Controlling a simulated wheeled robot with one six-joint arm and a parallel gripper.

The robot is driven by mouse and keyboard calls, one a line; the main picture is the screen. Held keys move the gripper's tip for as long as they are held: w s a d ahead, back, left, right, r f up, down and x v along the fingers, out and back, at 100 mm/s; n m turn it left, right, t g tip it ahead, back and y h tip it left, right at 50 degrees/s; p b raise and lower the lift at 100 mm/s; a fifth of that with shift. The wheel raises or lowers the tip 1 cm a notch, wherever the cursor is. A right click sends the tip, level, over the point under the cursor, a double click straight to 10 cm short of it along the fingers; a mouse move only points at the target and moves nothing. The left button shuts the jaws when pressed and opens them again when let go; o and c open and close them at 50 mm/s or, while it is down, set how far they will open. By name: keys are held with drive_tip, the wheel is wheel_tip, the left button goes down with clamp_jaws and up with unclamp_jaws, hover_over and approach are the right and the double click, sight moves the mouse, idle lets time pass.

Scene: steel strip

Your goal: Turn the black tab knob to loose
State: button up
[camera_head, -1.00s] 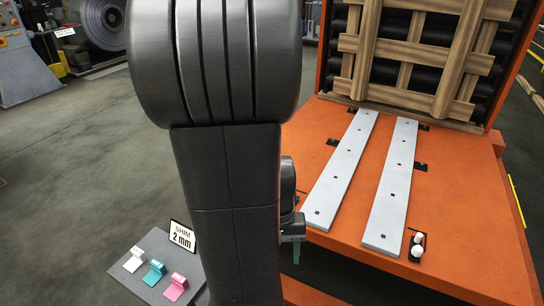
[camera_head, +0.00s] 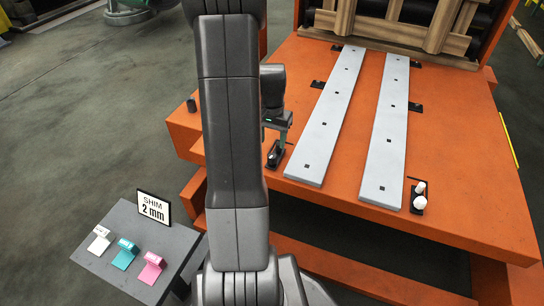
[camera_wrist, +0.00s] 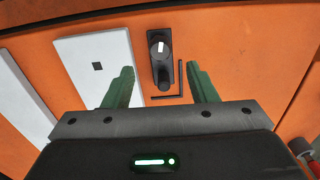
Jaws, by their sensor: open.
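The black tab knob (camera_wrist: 165,76) shows in the wrist view on a dark plate on the orange table, between my fingers. A round dark part with a white mark (camera_wrist: 159,47) sits at the plate's far end. My gripper (camera_wrist: 160,74) is open, with one green finger on each side of the plate and nothing between them that it grips. In the head view the dark knob plate (camera_head: 273,158) is at the left strip's near end, partly hidden by my gripper (camera_head: 277,146). The knob's exact turn cannot be told.
Two pale steel strips (camera_head: 384,150) lie on the orange table (camera_head: 460,150). White knobs (camera_head: 419,192) sit on a dark plate by the right strip. A grey stand (camera_head: 125,225) holds white, teal and pink shims and a "SHIM 2 mm" sign (camera_head: 153,208). A thin L-shaped bar (camera_wrist: 180,90) lies beside the plate.

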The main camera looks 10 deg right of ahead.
sight(272, 156)
wheel_tip(272, 156, down, 7)
drive_tip(key=shift+f+b, duration=0.1)
drive_tip(key=shift+b, duration=0.9)
drive_tip(key=c, duration=1)
